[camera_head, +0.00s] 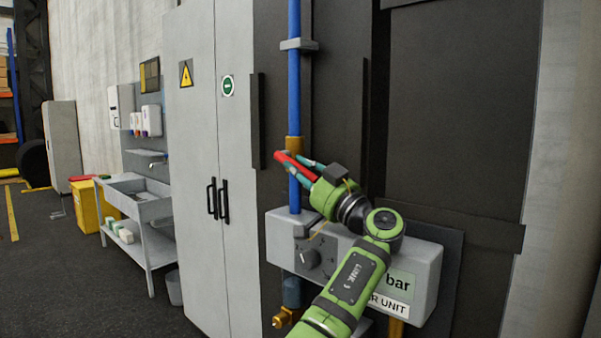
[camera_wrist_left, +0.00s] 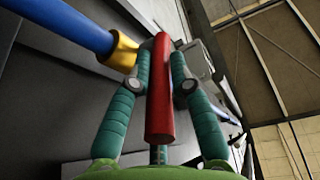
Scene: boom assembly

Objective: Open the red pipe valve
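The red valve handle (camera_head: 292,164) is a straight bar beside the brass valve body (camera_head: 293,145) on the vertical blue pipe (camera_head: 294,90). In the head view it slants across the pipe, not in line with it. My left gripper (camera_head: 295,165) is at the handle with one teal finger on each side. In the left wrist view the red handle (camera_wrist_left: 160,100) runs between the fingers, and the fingertips (camera_wrist_left: 160,62) close against its sides. The brass valve body (camera_wrist_left: 122,52) shows there just left of the fingers. The handle's joint to the valve is hidden. My right gripper is not in view.
A tall grey cabinet (camera_head: 205,130) stands to the left.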

